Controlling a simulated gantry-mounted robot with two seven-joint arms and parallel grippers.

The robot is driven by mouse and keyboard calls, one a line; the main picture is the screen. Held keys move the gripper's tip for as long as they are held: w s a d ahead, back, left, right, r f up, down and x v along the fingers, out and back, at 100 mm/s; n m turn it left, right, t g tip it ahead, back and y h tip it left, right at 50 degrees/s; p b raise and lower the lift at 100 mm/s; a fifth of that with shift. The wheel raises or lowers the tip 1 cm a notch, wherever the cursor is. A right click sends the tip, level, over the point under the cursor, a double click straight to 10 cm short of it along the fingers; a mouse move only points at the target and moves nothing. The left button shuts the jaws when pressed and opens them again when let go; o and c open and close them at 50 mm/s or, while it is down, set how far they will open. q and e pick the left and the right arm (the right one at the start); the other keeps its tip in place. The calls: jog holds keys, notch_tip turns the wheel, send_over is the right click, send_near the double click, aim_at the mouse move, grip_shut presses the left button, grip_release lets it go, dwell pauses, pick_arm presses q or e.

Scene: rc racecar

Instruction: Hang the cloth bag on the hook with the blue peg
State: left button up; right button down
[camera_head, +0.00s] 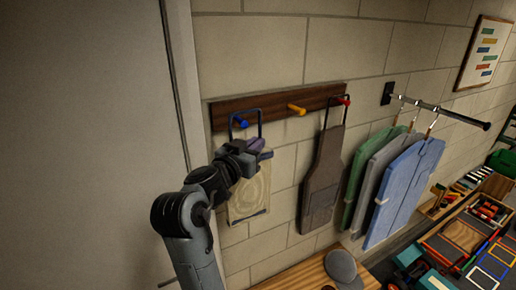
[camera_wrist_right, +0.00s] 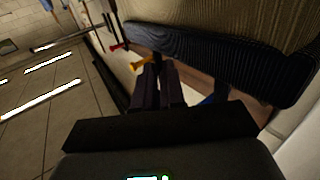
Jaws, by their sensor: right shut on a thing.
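The beige cloth bag (camera_head: 250,195) hangs upright against the wall below the blue peg (camera_head: 241,123). Its dark blue loop handle (camera_head: 260,122) stands up, and the peg shows inside the loop's outline; I cannot tell whether the loop rests on it. My right gripper (camera_head: 262,149) is shut on the bag's top edge, just below the peg. My left gripper is out of view.
The wooden rack (camera_head: 272,107) also has a yellow peg (camera_head: 296,109) and a red peg (camera_head: 344,101). A brown apron (camera_head: 322,180) hangs from the red peg. Shirts (camera_head: 403,190) hang on a rail at right. A bench (camera_head: 300,272) with a grey cap (camera_head: 341,266) stands below.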

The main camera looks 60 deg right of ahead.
jog(key=w+d, duration=0.1)
jog(key=w+f, duration=0.1)
jog(key=w+d, duration=0.1)
jog(key=shift+w+d+f, duration=0.3)
jog(key=shift+w+f, duration=0.05)
jog(key=shift+f, duration=0.05)
dwell(0.4)
dwell(0.4)
